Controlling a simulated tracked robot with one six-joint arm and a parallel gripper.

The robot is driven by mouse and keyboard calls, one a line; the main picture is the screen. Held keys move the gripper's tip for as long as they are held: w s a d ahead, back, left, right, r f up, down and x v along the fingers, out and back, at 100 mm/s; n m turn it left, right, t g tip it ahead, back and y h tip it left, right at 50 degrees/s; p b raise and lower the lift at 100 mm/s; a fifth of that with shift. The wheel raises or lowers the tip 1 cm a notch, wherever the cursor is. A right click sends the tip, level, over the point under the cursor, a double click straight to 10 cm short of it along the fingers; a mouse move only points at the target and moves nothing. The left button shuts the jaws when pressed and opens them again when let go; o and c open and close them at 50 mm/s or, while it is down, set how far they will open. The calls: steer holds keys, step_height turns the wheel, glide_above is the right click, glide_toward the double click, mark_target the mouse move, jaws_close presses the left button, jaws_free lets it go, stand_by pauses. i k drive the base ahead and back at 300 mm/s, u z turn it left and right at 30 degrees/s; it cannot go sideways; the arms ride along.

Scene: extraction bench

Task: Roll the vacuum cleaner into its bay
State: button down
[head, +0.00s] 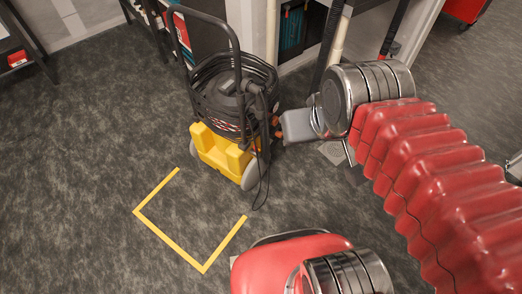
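The vacuum cleaner (220,148) stands upright on the grey floor, with a yellow base, a black drum, a coiled hose, a tall black push handle and pale wheels. A yellow taped outline (150,224), open on its far side, lies on the floor just in front of it; its inside is empty. My gripper (277,127) is at the cleaner's right side, close to the drum. Its fingertips are small and partly hidden, so I cannot tell whether they touch or grip anything.
A bench with pale legs (271,32) and dark items under it stands behind and to the right of the cleaner. A dark-legged rack (35,45) is at the upper left. A red cart (466,8) is at the upper right. The floor at left is clear.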

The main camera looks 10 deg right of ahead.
mark_target(222, 138)
steer(key=i, duration=0.9)
steer(key=u, duration=0.05)
